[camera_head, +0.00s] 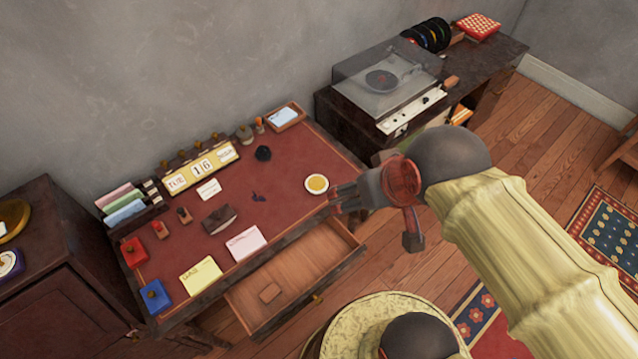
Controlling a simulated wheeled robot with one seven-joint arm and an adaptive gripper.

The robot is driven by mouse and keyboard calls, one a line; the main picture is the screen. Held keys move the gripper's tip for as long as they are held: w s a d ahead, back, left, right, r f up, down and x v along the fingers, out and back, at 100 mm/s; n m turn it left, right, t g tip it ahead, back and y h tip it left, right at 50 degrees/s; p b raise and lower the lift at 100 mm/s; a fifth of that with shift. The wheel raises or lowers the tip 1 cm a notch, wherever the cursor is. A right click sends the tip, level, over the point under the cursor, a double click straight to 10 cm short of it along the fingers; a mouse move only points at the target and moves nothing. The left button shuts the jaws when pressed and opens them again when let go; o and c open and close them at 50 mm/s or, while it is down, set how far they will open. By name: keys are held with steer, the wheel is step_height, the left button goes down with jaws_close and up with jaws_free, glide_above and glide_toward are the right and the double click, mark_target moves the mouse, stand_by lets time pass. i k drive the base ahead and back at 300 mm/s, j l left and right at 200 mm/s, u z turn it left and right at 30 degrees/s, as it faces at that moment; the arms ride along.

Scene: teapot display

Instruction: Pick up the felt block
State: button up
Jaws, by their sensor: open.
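Which thing is the felt block I cannot tell for certain. A dark brown block with a lighter edge (219,219) lies on the red top of the desk (285,215), left of its middle. A small flat tan block (270,292) lies in the desk's open drawer (300,272). My gripper (334,200) is open at the desk's right edge, just right of a round yellow dish (317,184). It is apart from both blocks, and nothing shows between its fingers. My arm hides part of the floor at the right.
Yellow (201,275) and pink (246,243) paper pads, stamps and a blue box (155,296) crowd the desk's left and front. A calendar block (201,167) stands at the back. A record player (388,80) stands on the cabinet at back right. The drawer juts out in front.

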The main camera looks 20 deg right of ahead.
mark_target(272, 292)
steer(key=k+j+u, duration=0.1)
steer(key=j+u, duration=0.35)
steer(key=u, duration=0.3)
